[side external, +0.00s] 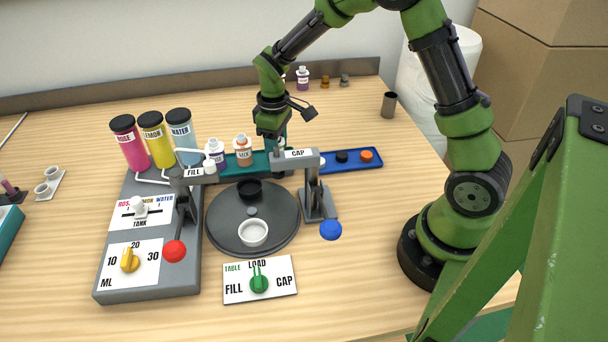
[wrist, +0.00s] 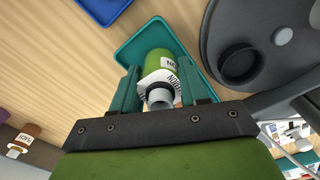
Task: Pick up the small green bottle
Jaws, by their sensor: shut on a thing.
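The small green bottle (wrist: 159,63) shows in the wrist view with a white label and a pale grey neck. It sits over the teal tray (wrist: 190,43). My gripper (wrist: 160,90) is shut on it, with one teal finger on each side of the bottle. In the side view my gripper (side external: 274,135) points down at the teal tray (side external: 261,169), behind the cap station. The green bottle is mostly hidden there by the gripper and the station. I cannot tell whether its base touches the tray.
The cap station (side external: 300,154) and fill station (side external: 194,172) stand in front of my gripper. A turntable (side external: 225,225) holds a black and a white cup. Two labelled bottles (side external: 243,150) stand left of my gripper. A blue tray (side external: 375,166) with caps lies to the right.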

